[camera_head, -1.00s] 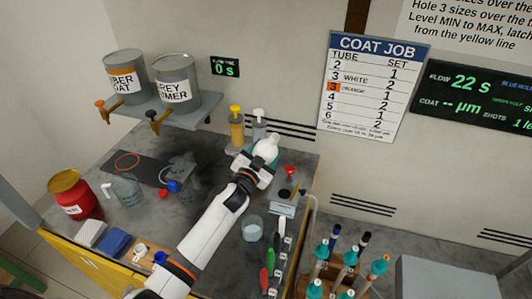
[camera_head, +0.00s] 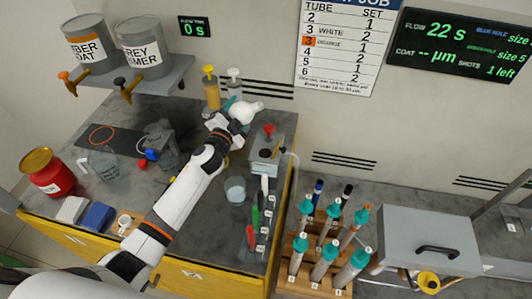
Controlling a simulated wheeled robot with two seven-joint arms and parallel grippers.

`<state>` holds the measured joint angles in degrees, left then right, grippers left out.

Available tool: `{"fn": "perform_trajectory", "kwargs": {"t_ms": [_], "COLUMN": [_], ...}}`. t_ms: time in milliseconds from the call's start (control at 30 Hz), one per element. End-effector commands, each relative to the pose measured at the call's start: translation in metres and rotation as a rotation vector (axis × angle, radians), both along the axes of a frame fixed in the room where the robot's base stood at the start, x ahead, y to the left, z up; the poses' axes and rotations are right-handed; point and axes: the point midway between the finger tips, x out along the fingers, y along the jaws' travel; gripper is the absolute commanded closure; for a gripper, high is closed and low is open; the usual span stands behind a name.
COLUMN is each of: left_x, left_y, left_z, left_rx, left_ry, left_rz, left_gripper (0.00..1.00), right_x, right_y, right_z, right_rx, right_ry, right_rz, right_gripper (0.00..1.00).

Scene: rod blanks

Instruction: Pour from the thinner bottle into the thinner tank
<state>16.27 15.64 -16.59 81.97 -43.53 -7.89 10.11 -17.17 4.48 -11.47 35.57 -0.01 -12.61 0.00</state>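A white bottle with teal parts (camera_head: 243,110) is in my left gripper (camera_head: 222,122). The bottle lies tilted, with its end toward the right, over the back of the bench; its label cannot be read. The gripper's fingers are partly hidden around it. A small grey box (camera_head: 264,156) with a red knob and a dark round spot on top stands just in front and right of the bottle, apart from it. It may be the thinner tank. My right gripper is not in view.
A red can (camera_head: 46,173) with a yellow lid stands at the bench's left. Yellow (camera_head: 211,88) and white (camera_head: 234,84) pump bottles stand behind the gripper. A clear cup (camera_head: 235,190) is in front. A rack of teal-topped tubes (camera_head: 310,279) and a grey lidded box (camera_head: 428,240) are at right.

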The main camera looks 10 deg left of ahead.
Motion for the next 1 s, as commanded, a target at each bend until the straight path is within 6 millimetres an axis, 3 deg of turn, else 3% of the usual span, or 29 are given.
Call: {"fn": "perform_trajectory", "kwargs": {"t_ms": [1000], "left_x": [0.0007], "left_y": [0.0059], "left_z": [0.0046], "left_rx": [0.114], "left_ry": [-0.016], "left_rz": [0.000], "left_gripper": [0.76], "right_x": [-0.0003], "right_y": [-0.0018], "right_z": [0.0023], "right_rx": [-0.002], "right_ry": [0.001], "right_rz": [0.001], "right_gripper": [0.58]}}
